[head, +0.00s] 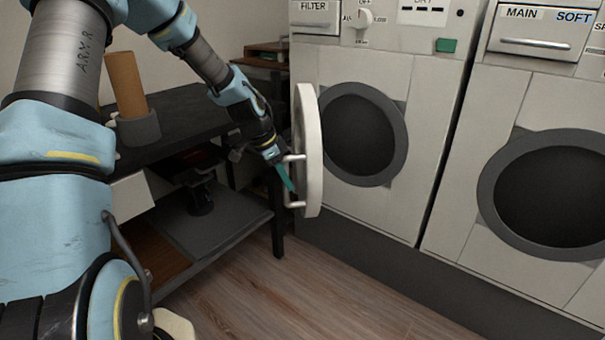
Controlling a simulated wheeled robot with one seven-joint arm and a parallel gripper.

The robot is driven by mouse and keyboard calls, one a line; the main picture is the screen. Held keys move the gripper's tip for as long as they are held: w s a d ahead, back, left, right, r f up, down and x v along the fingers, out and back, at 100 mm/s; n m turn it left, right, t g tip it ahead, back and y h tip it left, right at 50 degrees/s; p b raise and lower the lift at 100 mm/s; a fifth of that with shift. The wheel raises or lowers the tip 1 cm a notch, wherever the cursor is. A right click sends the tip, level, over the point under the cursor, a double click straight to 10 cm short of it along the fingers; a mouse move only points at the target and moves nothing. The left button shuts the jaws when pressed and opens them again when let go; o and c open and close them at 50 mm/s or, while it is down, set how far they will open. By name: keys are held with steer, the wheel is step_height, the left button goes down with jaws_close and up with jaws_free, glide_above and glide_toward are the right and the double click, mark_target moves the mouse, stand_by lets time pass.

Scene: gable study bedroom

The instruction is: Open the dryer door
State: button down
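The dryer (432,150) is the left white machine, with "FILTER" and "DRY" on its panel. Its white door (308,150) stands swung out at the left side, seen nearly edge-on, and the dark round drum opening (360,135) is uncovered. A pale handle (296,204) with two posts sticks out of the door's left face. My gripper (285,178) is at this handle, its teal finger slanting down between the posts. The finger overlaps the handle in the picture; whether it touches or grips it I cannot tell. The second finger is not clearly visible.
A second machine (560,95) marked "MAIN" and "SOFT" stands at the right. A dark table (185,112) with a lower shelf (215,222) stands left of the door, holding a brown roll (125,84) in a grey cup. The wooden floor (300,300) in front is clear.

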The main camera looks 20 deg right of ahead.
steer(key=shift+w+a+p, duration=0.15)
steer(key=shift+w+a, duration=0.25)
steer(key=shift+a, duration=0.25)
steer(key=shift+w+a+p, duration=0.2)
steer(key=shift+w+a, duration=0.15)
steer(key=shift+a, duration=0.35)
steer(key=shift+w+a+p, duration=0.15)
steer(key=shift+w+a, duration=0.25)
steer(key=shift+a, duration=0.25)
steer(key=c, duration=0.8)
jaws_free()
steer(key=shift+o, duration=0.2)
steer(key=v, duration=1)
steer(key=shift+r+p, duration=0.4)
